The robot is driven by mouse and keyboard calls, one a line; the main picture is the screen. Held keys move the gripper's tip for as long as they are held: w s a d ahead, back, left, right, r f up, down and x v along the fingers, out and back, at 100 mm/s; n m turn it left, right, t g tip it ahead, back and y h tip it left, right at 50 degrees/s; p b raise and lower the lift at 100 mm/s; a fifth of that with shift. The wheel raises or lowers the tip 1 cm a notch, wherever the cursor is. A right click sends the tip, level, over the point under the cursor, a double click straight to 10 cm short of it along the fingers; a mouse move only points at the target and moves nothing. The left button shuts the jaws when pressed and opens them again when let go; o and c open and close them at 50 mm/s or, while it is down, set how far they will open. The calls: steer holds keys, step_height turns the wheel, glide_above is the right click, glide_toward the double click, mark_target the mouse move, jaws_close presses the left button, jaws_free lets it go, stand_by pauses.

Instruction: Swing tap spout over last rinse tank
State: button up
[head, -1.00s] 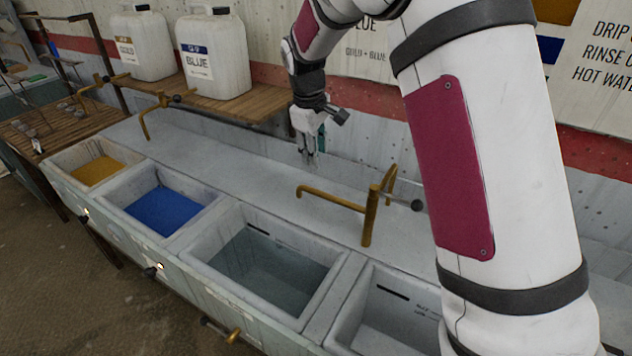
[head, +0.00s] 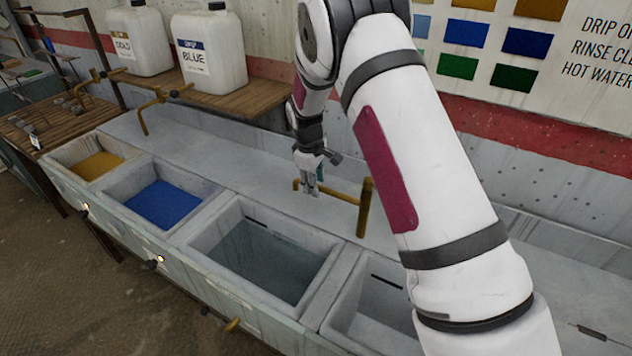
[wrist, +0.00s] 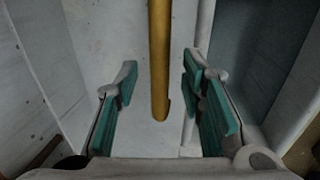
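The brass tap (head: 364,210) stands on the ledge behind the tanks, and its spout (head: 338,199) reaches left from the post. My gripper (head: 312,188) is at the spout's left end. In the wrist view the spout (wrist: 160,55) runs down between the teal pads of my open gripper (wrist: 160,103), with a gap on both sides. I cannot tell whether the spout is at fingertip depth. The rightmost visible tank (head: 340,322) is partly hidden behind my arm. The tank to its left (head: 318,262) holds grey water.
Tanks with blue (head: 162,205) and gold liquid (head: 100,166) lie further left. A second tap (head: 150,103) stands behind them. Two white jugs, gold (head: 137,40) and blue (head: 208,50), stand on a wooden shelf (head: 240,100). Valve handles stick out from the tanks' front.

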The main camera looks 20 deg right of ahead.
steer(key=shift+f, duration=0.2)
jaws_close()
